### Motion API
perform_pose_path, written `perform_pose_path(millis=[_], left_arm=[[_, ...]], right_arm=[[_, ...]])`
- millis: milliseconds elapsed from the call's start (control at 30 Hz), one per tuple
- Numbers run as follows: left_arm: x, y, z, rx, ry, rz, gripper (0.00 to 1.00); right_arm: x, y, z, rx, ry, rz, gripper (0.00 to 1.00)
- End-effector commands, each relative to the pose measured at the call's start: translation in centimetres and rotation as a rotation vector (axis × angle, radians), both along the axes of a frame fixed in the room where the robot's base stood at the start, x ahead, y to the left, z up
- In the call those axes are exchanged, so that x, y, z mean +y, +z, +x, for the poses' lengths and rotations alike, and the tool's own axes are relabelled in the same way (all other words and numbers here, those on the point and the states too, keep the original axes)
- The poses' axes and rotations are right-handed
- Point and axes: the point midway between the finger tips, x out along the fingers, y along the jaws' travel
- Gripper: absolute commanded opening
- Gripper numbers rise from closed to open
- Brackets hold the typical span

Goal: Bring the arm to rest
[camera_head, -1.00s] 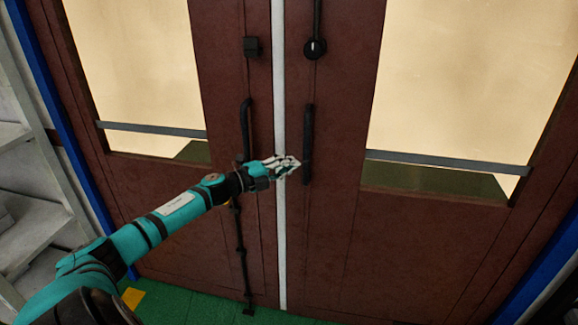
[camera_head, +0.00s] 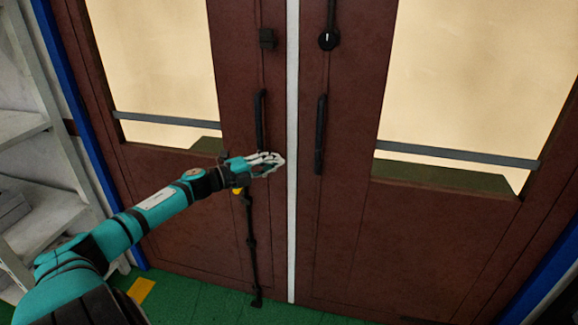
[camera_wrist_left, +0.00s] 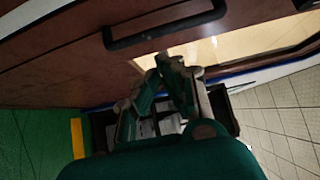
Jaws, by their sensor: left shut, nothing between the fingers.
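My left arm reaches in from the lower left of the head view. Its gripper (camera_head: 279,160) is shut and empty, in front of the left door leaf near the lower end of the black left door handle (camera_head: 259,118). In the left wrist view the gripper's fingers (camera_wrist_left: 170,75) point toward the door, with a black handle (camera_wrist_left: 165,30) above them. From these views I cannot tell the exact gap between the fingers and the door. My right gripper is not in view.
Brown double doors (camera_head: 345,235) with large panes stand closed in front. The right handle (camera_head: 320,135) is black. White shelves (camera_head: 45,215) stand at the left, beside a blue door frame. The green floor (camera_head: 200,300) shows below with a yellow mark (camera_head: 141,290).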

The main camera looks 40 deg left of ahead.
Motion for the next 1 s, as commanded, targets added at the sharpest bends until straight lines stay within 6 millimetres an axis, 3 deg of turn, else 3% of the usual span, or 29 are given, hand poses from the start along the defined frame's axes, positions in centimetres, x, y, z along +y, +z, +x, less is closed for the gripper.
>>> perform_pose_path(millis=[133, 500, 600, 667, 767, 900, 1000], left_arm=[[1.7, -0.2, -1.5, 0.002, 0.000, 0.001, 0.00], [2.5, 0.0, -2.2, 0.000, 0.000, -0.001, 0.00], [3.0, -1.4, -2.4, 0.017, 0.027, -0.028, 0.00], [3.7, -3.5, -2.6, 0.042, 0.066, -0.068, 0.00], [5.2, -9.2, -3.7, 0.113, 0.170, -0.167, 0.00], [6.4, -19.4, -6.6, 0.245, 0.346, -0.330, 0.00], [6.1, -26.6, -9.5, 0.347, 0.463, -0.431, 0.00]], right_arm=[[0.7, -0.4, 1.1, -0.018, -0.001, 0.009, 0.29], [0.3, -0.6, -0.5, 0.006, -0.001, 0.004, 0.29], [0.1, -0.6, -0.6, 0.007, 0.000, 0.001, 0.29], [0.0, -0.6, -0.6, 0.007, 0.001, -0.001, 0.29], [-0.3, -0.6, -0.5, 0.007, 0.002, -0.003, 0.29], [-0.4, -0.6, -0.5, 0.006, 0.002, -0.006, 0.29], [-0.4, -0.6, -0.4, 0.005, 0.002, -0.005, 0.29]])
